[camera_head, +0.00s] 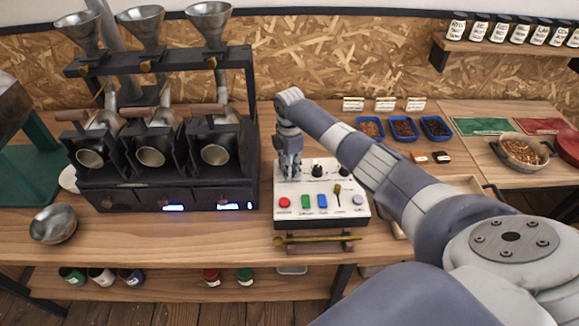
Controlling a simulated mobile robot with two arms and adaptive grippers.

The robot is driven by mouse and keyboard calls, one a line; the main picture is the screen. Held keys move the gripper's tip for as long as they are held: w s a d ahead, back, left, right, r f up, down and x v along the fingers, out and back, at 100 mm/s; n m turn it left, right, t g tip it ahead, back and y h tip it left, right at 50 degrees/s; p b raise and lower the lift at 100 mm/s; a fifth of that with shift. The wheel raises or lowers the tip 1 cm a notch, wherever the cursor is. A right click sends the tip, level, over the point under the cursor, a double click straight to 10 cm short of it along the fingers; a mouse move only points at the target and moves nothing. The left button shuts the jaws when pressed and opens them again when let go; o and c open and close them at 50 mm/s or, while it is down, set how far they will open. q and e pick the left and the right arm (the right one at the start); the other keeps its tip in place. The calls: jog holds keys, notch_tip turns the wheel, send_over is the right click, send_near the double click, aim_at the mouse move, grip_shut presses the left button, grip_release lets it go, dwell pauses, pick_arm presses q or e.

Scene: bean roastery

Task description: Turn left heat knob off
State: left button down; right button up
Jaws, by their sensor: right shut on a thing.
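A white control box (318,213) stands on the wooden bench in the middle, with black knobs on its upper part and colored buttons below. My right gripper (290,174) points down onto the upper left of the box. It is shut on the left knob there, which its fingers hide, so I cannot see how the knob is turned. The middle black knob (317,171) and the right black knob (343,170) are in view beside it. My left gripper is out of view.
A black three-drum roaster (165,190) with metal funnels stands left of the box. A spoon (315,238) lies on a rest in front of the box. Blue trays (370,127) of beans sit behind my right arm. A metal bowl (53,224) stands at the left front.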

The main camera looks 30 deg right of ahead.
jog(key=shift+n, duration=0.3)
jog(key=o, duration=1.1)
jog(key=shift+r, duration=0.1)
notch_tip(320, 180, up, 12)
jog(key=shift+f, duration=0.1)
dwell(0.4)
